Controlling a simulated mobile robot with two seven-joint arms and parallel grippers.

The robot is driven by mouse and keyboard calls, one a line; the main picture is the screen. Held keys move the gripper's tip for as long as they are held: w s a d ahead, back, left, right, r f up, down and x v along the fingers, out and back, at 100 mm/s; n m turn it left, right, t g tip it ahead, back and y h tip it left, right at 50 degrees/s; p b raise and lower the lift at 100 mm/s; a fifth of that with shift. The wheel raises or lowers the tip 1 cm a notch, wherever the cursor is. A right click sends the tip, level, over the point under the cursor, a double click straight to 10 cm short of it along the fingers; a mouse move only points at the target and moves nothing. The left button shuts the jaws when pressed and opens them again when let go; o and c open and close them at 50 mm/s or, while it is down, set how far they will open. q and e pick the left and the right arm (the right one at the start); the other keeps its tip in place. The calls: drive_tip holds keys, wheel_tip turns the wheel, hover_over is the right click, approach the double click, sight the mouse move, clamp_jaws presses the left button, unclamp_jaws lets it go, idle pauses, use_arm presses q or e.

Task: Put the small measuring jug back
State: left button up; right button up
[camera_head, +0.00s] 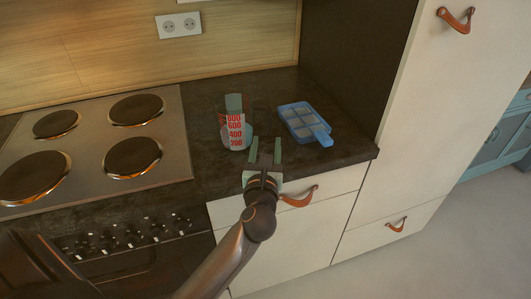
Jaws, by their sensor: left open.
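The small measuring jug (234,130) is clear with red number markings and stands upright on the dark countertop (200,97), right of the stove. My left gripper (265,143) is open. In the picture its fingers point toward the back of the counter, just right of and below the jug. Nothing shows between the fingers. Whether a finger touches the jug or the counter, I cannot tell. My right gripper is not in view.
A blue tray (319,134) with pale compartments lies on the counter right of the jug. A stove with several round plates (133,156) is at left. A drawer with a leather pull (299,198) is below the counter edge. A tall cabinet (440,75) bounds the right side.

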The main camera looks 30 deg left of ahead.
use_arm(q)
drive_tip(key=v, duration=0.2)
drive_tip(key=shift+s+d, duration=0.2)
drive_tip(key=shift+s, duration=0.15)
drive_tip(key=s+d+f+m+t+h, duration=0.1)
drive_tip(key=s+d+f+m+h, duration=0.35)
drive_tip(key=m, duration=0.95)
drive_tip(key=s+d+f+m+t+h, duration=0.15)
drive_tip(key=d+f+m+h, duration=0.5)
drive_tip(key=m, duration=0.85)
drive_tip(key=s+f+m+g, duration=0.9)
drive_tip(key=s+f+m, duration=0.5)
drive_tip(key=f, duration=0.4)
drive_tip(key=shift+a+f+m+y, duration=0.2)
drive_tip(key=shift+a+m+y, duration=0.05)
drive_tip(key=shift+m+y, duration=0.05)
drive_tip(key=shift+r, duration=0.1)
drive_tip(key=shift+c, duration=0.3)
